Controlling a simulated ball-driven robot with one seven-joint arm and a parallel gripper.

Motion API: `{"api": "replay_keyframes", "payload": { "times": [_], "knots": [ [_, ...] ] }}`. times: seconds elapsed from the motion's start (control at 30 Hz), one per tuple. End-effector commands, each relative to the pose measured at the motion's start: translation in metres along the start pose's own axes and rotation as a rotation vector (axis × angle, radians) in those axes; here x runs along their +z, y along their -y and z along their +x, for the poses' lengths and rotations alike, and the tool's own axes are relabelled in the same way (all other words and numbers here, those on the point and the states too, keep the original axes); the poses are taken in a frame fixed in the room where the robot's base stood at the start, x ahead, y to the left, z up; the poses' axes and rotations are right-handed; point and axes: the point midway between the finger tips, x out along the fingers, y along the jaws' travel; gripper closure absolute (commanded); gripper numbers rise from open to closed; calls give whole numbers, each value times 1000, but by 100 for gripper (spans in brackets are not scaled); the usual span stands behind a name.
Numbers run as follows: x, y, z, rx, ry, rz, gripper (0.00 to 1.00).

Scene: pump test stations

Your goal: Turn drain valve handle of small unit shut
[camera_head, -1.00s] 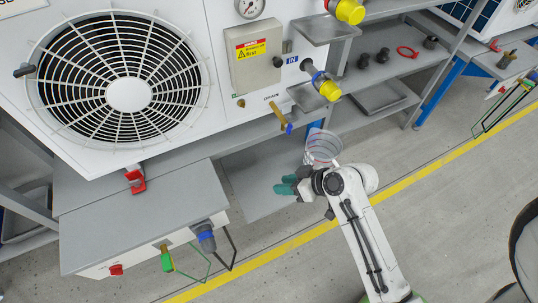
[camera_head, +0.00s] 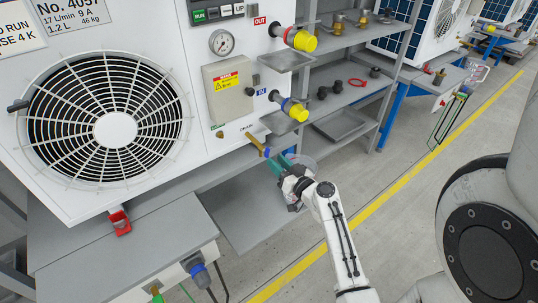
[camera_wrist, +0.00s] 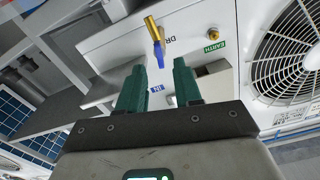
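The drain valve (camera_head: 254,142) is a brass spout with a blue piece at its outer end, on the white unit's lower front under the DRAIN label. In the wrist view its brass body (camera_wrist: 152,28) and blue end (camera_wrist: 160,56) lie roughly in line, beyond my fingertips. My gripper (camera_head: 281,163) has green fingers and is just below and right of the valve in the head view. In the wrist view my gripper (camera_wrist: 159,75) is open, with nothing between the fingers. The blue end sits ahead of the gap, apparently apart from the fingers. The exact gap cannot be told.
A yellow-capped IN port (camera_head: 290,107) with a drip tray (camera_head: 280,122) is above the valve. A grey vessel (camera_head: 304,162) is partly hidden behind my gripper. A grey-topped box (camera_head: 125,262) stands at lower left. Open floor lies to the right.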

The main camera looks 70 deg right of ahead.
Motion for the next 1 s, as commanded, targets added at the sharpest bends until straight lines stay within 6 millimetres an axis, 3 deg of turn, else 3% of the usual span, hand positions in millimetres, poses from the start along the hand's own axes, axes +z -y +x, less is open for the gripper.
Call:
{"api": "replay_keyframes", "payload": {
  "times": [0.1, 0.3, 0.7, 1.0],
  "knots": [
    [-2, 0, 21, -1, 0, 0, 66],
    [0, 0, 42, -1, 1, 1, 66],
    [0, 0, 47, -1, 1, 0, 67],
    [1, 0, 47, -1, 1, 1, 96]
  ]
}}
